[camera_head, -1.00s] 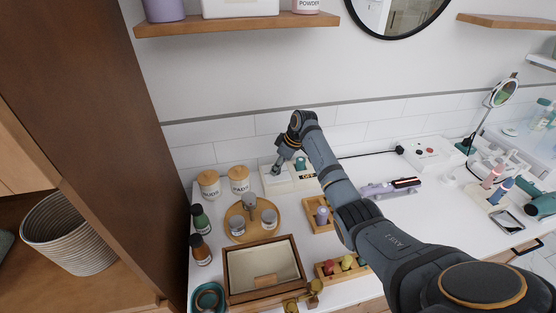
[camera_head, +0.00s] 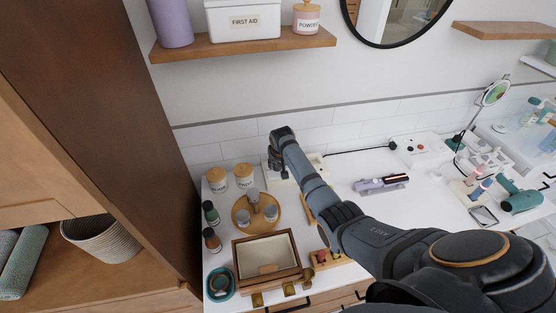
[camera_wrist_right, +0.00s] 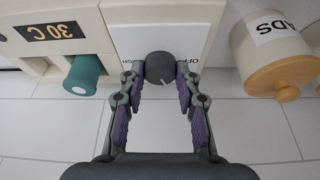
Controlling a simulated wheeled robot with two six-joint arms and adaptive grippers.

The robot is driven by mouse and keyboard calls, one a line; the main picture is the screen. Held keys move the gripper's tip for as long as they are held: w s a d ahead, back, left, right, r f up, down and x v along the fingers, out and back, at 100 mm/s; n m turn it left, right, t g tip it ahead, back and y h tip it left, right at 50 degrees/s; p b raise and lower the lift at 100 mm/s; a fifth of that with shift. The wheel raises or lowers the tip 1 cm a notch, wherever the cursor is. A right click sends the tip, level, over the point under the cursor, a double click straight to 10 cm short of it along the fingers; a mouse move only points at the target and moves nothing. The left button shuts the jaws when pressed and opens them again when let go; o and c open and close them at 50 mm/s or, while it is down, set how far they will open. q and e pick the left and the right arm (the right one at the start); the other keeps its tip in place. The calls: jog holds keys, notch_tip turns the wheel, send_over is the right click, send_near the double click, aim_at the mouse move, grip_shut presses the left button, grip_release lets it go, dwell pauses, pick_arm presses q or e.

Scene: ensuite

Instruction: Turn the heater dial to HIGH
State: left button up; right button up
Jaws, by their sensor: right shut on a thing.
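The heater dial (camera_wrist_right: 160,68) is a dark grey round knob on a white panel (camera_wrist_right: 165,35) of a cream box, seen in the right wrist view. A small pale mark shows near its rim. An "OFF" label (camera_wrist_right: 184,72) is partly visible at its right; another label at its left is mostly hidden. My right gripper (camera_wrist_right: 160,82) is shut on the dial, one finger on each side. In the head view my right gripper (camera_head: 277,170) is at the cream box (camera_head: 314,160) by the wall, and the dial is hidden. My left gripper is out of view.
A "30 C" display (camera_wrist_right: 50,31) and a teal knob (camera_wrist_right: 84,75) are beside the dial panel. Two lidded jars (camera_head: 243,176) and a round wooden tray (camera_head: 241,222) stand close by on the left. A wooden box (camera_head: 239,270) sits nearer me. A tall brown cabinet (camera_head: 110,130) borders the left.

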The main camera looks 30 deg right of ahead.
jog(key=shift+w+a+r+m+h, duration=0.1)
jog(key=shift+m+h, duration=0.2)
jog(key=shift+m, duration=0.7)
jog(key=shift+m+g+h, duration=0.3)
jog(key=shift+m+h, duration=0.1)
jog(key=shift+m, duration=0.5)
jog(key=shift+w+a+m+g+b, duration=0.1)
jog(key=shift+m+g+b, duration=0.3)
jog(key=shift+m, duration=0.5)
jog(key=shift+f+m+h+b, duration=0.25)
jog(key=shift+m+h+b, duration=0.25)
jog(key=shift+m+b, duration=0.35)
jog(key=m+g+b, duration=0.1)
jog(key=m+b, duration=0.1)
jog(key=b, duration=0.2)
jog(key=m+g+b, duration=0.1)
jog(key=m+b, duration=0.2)
jog(key=b, duration=0.2)
jog(key=m+g+b, duration=0.1)
jog(key=m+b, duration=0.2)
jog(key=b, duration=0.1)
jog(key=shift+w+f+m+h, duration=0.1)
jog(key=shift+w+m+h, duration=0.15)
jog(key=shift+h, duration=0.15)
jog(key=shift+r+m+g+b, duration=0.2)
jog(key=shift+m+g+b, duration=0.1)
jog(key=shift+b, duration=0.55)
jog(key=shift+r, duration=0.1)
